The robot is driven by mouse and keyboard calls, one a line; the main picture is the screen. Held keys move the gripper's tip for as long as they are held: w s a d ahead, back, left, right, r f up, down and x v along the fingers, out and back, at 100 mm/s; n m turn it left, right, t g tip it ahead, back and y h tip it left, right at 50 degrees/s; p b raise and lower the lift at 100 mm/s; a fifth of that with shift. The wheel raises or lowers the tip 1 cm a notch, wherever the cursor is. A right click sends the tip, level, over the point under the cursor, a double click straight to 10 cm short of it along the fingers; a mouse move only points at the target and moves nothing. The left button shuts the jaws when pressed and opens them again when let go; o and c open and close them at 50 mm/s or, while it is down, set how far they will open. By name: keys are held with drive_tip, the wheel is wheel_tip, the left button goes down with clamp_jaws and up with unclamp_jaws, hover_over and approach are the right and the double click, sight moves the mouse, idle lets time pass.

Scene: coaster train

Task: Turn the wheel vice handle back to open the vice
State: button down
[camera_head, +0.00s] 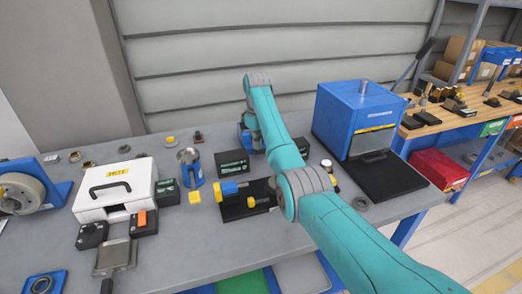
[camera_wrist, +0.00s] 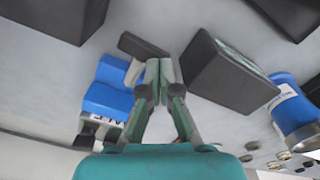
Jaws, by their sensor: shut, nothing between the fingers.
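The vice appears as a blue block in the wrist view (camera_wrist: 106,100), left of my fingers, with light metal parts beside it. A dark grey bar (camera_wrist: 142,46), possibly its handle, lies just beyond my fingertips; I cannot tell if they touch it. My gripper (camera_wrist: 159,64) is shut and empty, close beside the vice. In the head view, a blue part of the vice (camera_head: 243,133) shows low at the end of my arm, near the back of the bench. My arm hides much of it, and the fingertips are not clear there.
A black box (camera_head: 232,162) stands close beside the vice; it also shows in the wrist view (camera_wrist: 225,72). A blue-and-grey can (camera_head: 190,168) stands left. A black fixture with a blue knob (camera_head: 229,187) lies in front.

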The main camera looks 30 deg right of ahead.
wheel_tip(320, 180, up, 7)
idle(0.8)
drive_tip(key=shift+w, duration=0.1)
idle(0.5)
